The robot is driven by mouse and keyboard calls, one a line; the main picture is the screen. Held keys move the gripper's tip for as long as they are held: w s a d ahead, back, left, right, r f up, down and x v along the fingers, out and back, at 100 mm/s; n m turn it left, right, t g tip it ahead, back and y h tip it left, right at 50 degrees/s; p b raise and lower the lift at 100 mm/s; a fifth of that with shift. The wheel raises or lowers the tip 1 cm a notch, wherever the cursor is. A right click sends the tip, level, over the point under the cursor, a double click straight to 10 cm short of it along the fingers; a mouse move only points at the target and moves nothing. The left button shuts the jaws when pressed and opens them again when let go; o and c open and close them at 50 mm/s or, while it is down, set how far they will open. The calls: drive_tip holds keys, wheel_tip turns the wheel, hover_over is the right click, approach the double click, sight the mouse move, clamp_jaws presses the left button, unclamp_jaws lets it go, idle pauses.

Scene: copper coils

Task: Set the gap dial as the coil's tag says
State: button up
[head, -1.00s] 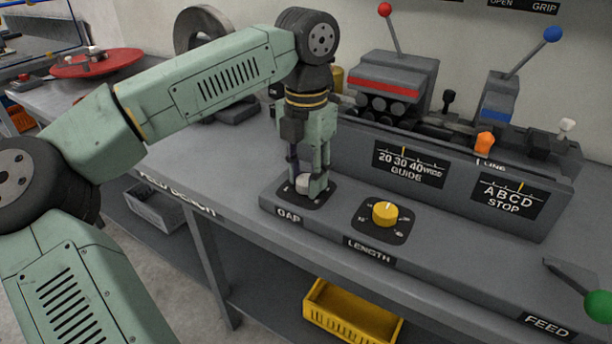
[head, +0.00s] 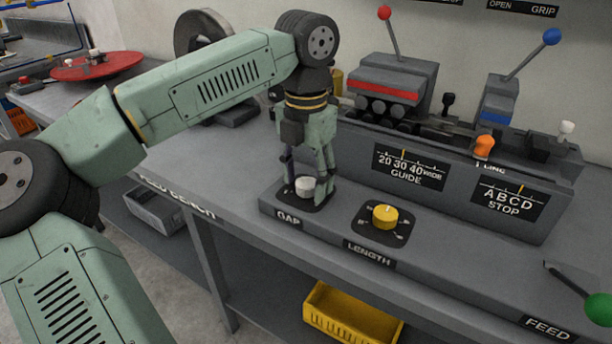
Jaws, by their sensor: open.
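The gap dial is a white knob (head: 304,186) on a dark plate (head: 318,203) above the GAP label (head: 288,217) on the bench's front panel. My gripper (head: 307,178) points down over it, with open fingers close around the knob. One finger is at the knob's left rear and the other at its right. I cannot tell whether either finger touches it. The knob's pointer and the plate's scale marks are not readable, partly hidden by the fingers. No coil tag can be made out.
A yellow LENGTH dial (head: 385,216) sits just right of the gap dial. Behind stand the GUIDE panel (head: 409,166), the STOP panel (head: 510,203) and a machine with red-knobbed (head: 384,12) and blue-knobbed (head: 552,36) levers. A yellow crate (head: 352,315) is below the bench. A green-knobbed lever (head: 598,307) is at right.

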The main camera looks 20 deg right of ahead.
sight(306, 183)
drive_tip(key=shift+r, duration=0.1)
wheel_tip(306, 183, up, 12)
idle(0.5)
